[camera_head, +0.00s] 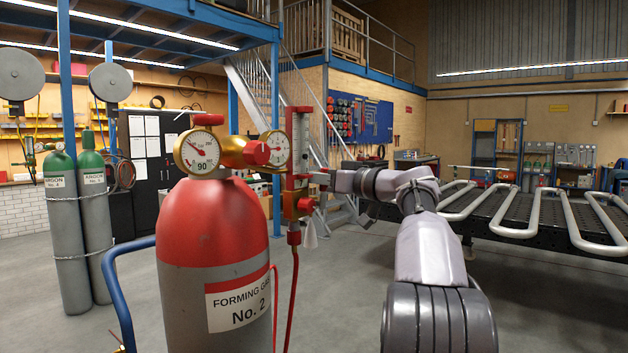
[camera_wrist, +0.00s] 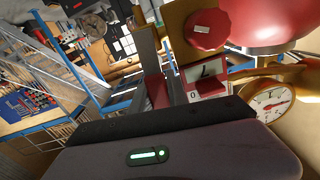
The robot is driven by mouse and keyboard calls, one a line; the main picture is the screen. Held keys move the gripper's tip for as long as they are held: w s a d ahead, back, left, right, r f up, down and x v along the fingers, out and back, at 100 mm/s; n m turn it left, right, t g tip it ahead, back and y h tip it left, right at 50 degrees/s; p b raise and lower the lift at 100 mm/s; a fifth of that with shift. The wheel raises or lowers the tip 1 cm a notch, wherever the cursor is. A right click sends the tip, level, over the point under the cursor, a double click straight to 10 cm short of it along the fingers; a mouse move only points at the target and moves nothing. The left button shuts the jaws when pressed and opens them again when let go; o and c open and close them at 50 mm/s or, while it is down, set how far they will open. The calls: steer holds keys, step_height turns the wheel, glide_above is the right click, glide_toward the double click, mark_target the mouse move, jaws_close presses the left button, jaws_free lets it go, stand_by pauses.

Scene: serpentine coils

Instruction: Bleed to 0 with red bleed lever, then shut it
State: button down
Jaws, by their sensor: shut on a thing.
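A red-topped gas cylinder (camera_head: 212,225) labelled "Forming Gas No. 2" stands upright in the head view. A brass regulator (camera_head: 232,150) on it carries a left gauge (camera_head: 197,152) marked 90 and a right gauge (camera_head: 275,148). A red flowmeter block (camera_head: 299,135) stands right of them. My gripper (camera_head: 318,178) reaches it from the right at its lower part. In the wrist view a red lever piece (camera_wrist: 156,90) lies just beyond my gripper's dark edge, and my gripper is shut on it. Beside it are a block marked 0 (camera_wrist: 205,88) and a gauge (camera_wrist: 268,102). The fingertips are mostly hidden.
A red knob (camera_head: 306,205) and red hose (camera_head: 294,290) are below the block. A blue rail (camera_head: 120,300) is left of the cylinder. Two argon cylinders (camera_head: 78,230) stand further left. A table with serpentine coils (camera_head: 520,215) is at right. Open floor lies between.

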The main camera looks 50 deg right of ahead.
steer(key=c, duration=1.3)
jaws_free()
steer(key=shift+d, duration=0.15)
